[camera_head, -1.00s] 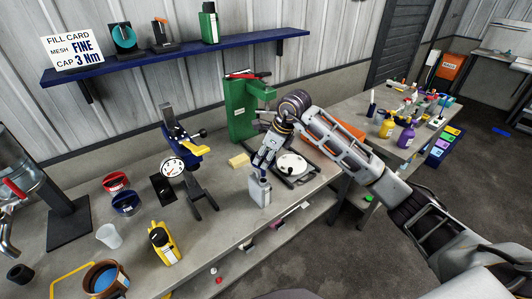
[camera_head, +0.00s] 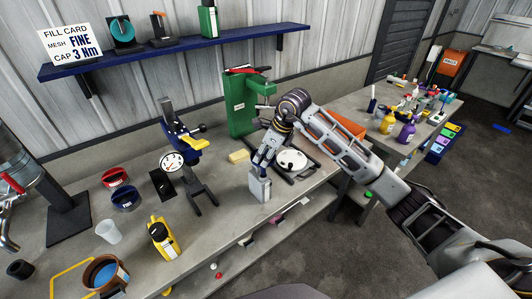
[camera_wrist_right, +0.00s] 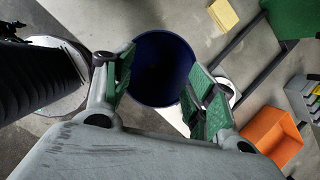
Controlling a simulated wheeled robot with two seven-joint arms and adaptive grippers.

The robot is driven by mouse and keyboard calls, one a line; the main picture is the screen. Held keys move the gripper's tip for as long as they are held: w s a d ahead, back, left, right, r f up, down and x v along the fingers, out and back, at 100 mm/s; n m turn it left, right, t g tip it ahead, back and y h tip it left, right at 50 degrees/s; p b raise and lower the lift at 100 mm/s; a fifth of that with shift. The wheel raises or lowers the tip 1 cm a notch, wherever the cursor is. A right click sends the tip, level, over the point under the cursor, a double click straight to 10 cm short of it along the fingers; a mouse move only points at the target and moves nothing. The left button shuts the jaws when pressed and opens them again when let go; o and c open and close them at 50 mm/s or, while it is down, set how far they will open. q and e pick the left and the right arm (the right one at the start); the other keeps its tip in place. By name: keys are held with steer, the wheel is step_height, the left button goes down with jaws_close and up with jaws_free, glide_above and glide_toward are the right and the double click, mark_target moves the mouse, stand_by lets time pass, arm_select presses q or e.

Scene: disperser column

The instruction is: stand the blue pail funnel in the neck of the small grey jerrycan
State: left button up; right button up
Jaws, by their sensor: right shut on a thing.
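My right gripper (camera_head: 263,167) is just above the small grey jerrycan (camera_head: 260,189), which stands upright at the bench's front edge. In the right wrist view the two green-padded fingers (camera_wrist_right: 165,88) are shut on the blue pail funnel (camera_wrist_right: 163,68), seen from above as a dark round mouth. Part of the pale jerrycan (camera_wrist_right: 178,119) shows beneath it. The funnel hides the jerrycan's neck, so I cannot tell whether its spout is inside. In the head view the funnel is mostly hidden by the gripper. My left gripper is not in view.
A round white plate on a dark stand (camera_head: 292,161) is right behind the jerrycan. A green press (camera_head: 240,105), a yellow block (camera_head: 238,156) and a gauge stand (camera_head: 200,190) are nearby.

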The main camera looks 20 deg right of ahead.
steer(key=shift+f+b, duration=0.25)
steer(key=shift+b, duration=0.2)
stand_by(1.2)
steer(key=shift+f+b, duration=1.05)
steer(key=shift+f, duration=0.05)
stand_by(1.0)
steer(key=o, duration=1.4)
steer(key=shift+r, duration=0.1)
steer(key=shift+v, duration=5.9)
steer(key=shift+s, duration=0.1)
